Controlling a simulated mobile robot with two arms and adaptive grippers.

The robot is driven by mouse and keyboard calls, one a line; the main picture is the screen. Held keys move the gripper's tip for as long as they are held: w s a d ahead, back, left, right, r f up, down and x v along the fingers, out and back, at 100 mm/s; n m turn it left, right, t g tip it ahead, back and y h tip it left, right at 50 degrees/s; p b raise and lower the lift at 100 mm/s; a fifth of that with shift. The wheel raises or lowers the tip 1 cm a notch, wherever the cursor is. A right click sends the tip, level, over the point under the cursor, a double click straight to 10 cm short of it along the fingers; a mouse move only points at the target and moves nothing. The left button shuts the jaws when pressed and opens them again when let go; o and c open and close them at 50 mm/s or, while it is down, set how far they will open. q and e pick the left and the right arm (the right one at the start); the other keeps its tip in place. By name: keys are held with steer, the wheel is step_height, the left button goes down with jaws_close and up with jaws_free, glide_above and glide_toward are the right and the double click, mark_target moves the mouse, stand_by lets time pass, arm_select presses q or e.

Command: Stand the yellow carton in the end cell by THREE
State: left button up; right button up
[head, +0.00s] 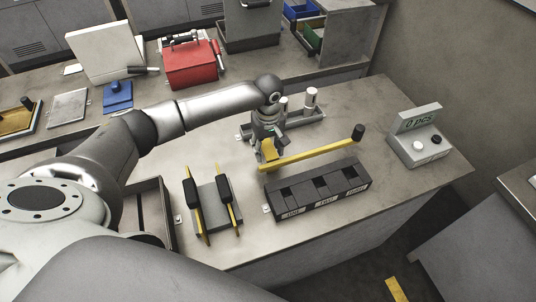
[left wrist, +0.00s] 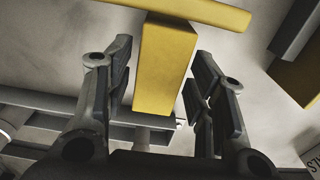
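The yellow carton (head: 269,149) stands on the bench under my left gripper (head: 265,133) in the head view, partly hidden by the fingers. In the left wrist view the carton (left wrist: 165,70) lies between the two fingers of my left gripper (left wrist: 160,90), which are spread, with a small gap showing at the left finger. The dark cell tray (head: 318,203) is nearer and to the right of the gripper. Its cells are labelled ONE, TWO and THREE, with THREE (head: 356,189) at the right end. My right gripper is not in view.
A yellow bar (head: 310,151) with a black knob (head: 358,132) crosses between carton and tray. A grey fixture with black-handled yellow rails (head: 216,215) stands left of the tray. A counter box (head: 416,145) sits at right. A grey rack with white cylinders (head: 311,98) is behind the gripper.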

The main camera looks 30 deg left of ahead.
arm_select(q)
steer(key=c, duration=0.8)
steer(key=shift+r, duration=0.15)
